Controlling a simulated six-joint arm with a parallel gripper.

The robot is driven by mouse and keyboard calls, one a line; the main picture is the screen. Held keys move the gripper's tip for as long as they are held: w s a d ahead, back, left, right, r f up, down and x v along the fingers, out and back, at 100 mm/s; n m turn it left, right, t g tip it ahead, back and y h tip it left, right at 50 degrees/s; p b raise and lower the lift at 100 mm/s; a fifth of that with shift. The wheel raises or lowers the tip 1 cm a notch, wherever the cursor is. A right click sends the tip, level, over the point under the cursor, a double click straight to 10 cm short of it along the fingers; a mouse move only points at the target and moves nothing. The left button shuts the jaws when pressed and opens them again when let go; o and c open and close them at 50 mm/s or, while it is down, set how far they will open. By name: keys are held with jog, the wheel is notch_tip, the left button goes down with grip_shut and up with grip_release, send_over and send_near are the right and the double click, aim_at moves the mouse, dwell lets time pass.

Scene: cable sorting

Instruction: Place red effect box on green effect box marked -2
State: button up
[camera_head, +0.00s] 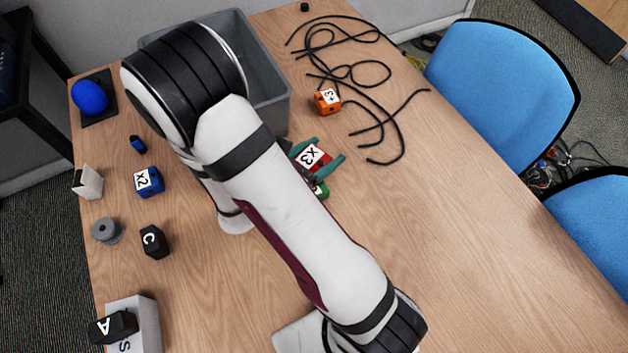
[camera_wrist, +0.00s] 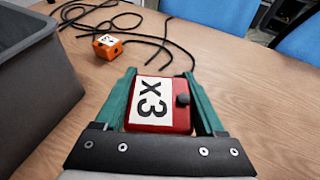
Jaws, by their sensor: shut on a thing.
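The red effect box (camera_head: 312,157) carries a white label reading X3. My gripper (camera_head: 318,151) is shut on it, with a teal finger on each side. The red box (camera_wrist: 160,102) also shows between the fingers (camera_wrist: 158,80) in the wrist view, label up and a dark knob at its right. A green box (camera_head: 321,191) shows in small part just below the red box in the head view, partly covered by my arm and the red box. Its marking cannot be read. I cannot tell whether the two boxes touch. The green box does not show in the wrist view.
A grey bin (camera_head: 272,75) stands behind my arm. An orange box marked +3 (camera_head: 327,101) and loose black cables (camera_head: 375,115) lie beyond the gripper. A blue X2 box (camera_head: 149,182), black C box (camera_head: 154,241) and several other things line the left. The table's right side is clear.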

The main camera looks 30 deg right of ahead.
notch_tip(320, 180, down, 7)
jog(key=shift+r, duration=0.1)
jog(key=o, duration=1.5)
jog(key=shift+f, duration=0.2)
